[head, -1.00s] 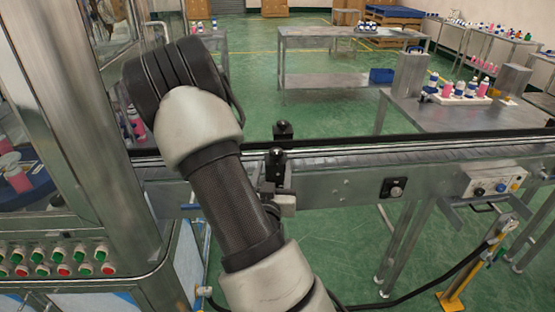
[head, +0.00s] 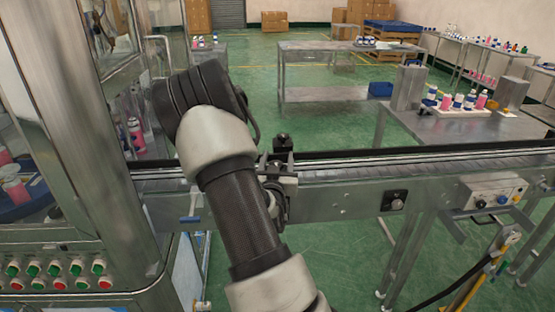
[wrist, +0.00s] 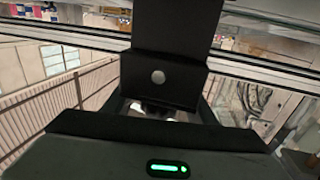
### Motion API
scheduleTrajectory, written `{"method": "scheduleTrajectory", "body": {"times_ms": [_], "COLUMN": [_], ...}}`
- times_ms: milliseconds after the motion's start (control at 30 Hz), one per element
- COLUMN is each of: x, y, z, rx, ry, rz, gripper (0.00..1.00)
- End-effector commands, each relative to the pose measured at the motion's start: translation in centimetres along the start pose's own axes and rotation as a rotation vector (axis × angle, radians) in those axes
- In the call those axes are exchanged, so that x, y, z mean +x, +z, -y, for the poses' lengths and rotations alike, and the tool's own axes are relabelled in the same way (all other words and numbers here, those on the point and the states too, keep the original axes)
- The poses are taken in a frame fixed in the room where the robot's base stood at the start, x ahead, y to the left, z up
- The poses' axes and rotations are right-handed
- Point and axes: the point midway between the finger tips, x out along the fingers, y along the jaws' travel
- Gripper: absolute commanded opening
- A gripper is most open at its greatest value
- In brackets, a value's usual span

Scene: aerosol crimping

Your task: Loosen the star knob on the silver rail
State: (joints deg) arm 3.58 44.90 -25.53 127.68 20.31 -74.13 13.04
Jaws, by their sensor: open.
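The silver rail (head: 345,198) is the metal side of the conveyor, crossing the head view. Black clamp fittings (head: 281,143) stand on it just right of my forearm. The star knob's lobed shape cannot be made out; my arm covers part of this area. In the head view my gripper is mostly hidden behind my forearm, close to these fittings. In the wrist view my gripper (wrist: 155,110) is at the rail, with a black block (wrist: 158,76) bearing a round silver spot in front of it. The jaws are open; I cannot tell whether they touch anything.
A glass-and-steel machine (head: 95,140) with a button panel stands close on the left. A control box (head: 490,194) is fixed to the rail at right. A steel table (head: 450,128) with bottles stands beyond the conveyor.

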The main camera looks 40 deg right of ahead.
Motion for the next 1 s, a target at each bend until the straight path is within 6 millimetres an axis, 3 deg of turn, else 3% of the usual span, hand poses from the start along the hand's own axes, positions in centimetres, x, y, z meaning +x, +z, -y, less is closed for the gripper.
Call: {"method": "scheduleTrajectory", "body": {"times_ms": [33, 267, 667, 1000], "x": [-0.01, -0.03, -0.04, -0.18], "y": [0.0, -0.01, 0.31, 0.45], "z": [0.0, 0.01, 0.11, 0.91], "rx": [0.0, 0.0, 0.001, 0.0], "ry": [0.0, 0.0, -0.075, -0.338], "rz": [0.0, 0.0, -0.001, -0.007], "gripper": [0.48, 0.1, 0.1, 0.1]}}
